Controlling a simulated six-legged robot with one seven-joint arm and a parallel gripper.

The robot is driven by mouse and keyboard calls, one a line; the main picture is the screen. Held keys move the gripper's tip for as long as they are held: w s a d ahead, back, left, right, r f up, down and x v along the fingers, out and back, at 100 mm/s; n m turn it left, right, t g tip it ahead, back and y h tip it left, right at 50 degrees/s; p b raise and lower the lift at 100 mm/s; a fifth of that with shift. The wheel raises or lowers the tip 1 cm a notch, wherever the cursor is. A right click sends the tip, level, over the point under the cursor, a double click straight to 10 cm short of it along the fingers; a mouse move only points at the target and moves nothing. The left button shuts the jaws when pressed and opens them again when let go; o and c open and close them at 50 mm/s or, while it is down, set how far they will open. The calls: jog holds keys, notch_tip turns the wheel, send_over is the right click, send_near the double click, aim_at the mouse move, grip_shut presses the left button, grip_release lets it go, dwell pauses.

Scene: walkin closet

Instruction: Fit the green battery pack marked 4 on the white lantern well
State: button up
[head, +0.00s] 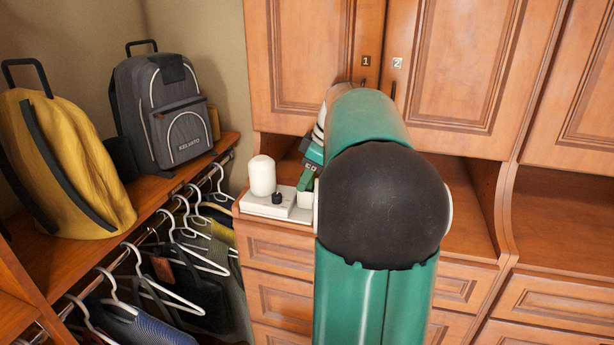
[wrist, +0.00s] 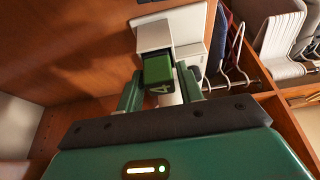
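The white lantern (head: 262,176) stands upright on its white base (head: 267,206) on the wooden counter, with a black knob on the base. The base also shows in the wrist view (wrist: 187,25). The green battery pack (wrist: 158,71) is between my gripper's fingers (wrist: 160,82), with a pale 4 on its near face. The fingers close on both its sides. In the head view the pack (head: 306,182) is at the right end of the base, partly hidden by my gripper (head: 311,167). The well is hidden, and I cannot tell whether the pack is seated in it.
Cabinet doors marked 1 (head: 318,60) and 2 (head: 450,70) rise behind the counter. Drawers (head: 277,250) are below. At left are a grey backpack (head: 165,110), a yellow bag (head: 62,165) and hanging clothes (head: 190,280). My arm hides the middle counter.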

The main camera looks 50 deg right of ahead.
jog(key=shift+o, duration=0.3)
jog(key=shift+s+d+f, duration=0.15)
jog(key=shift+s+f, duration=0.1)
jog(key=shift+f, duration=0.05)
notch_tip(320, 180, up, 4)
jog(key=shift+s+r, duration=0.1)
jog(key=s+a+r, duration=0.9)
jog(key=s, duration=0.1)
jog(key=shift+a, duration=0.2)
jog(key=shift+s+r, duration=0.1)
jog(key=a+f+m, duration=0.1)
jog(key=a+f, duration=0.5)
jog(key=a, duration=0.2)
jog(key=s+a+f+m+t+h, duration=0.1)
jog(key=a+f+m, duration=0.1)
jog(key=a+f, duration=0.4)
jog(key=s+a+f+m+h, duration=0.1)
jog(key=a+f, duration=0.5)
jog(key=a, duration=0.6)
jog(key=shift+s+a+m, duration=0.15)
jog(key=shift+s+m, duration=0.1)
jog(key=shift+m, duration=0.45)
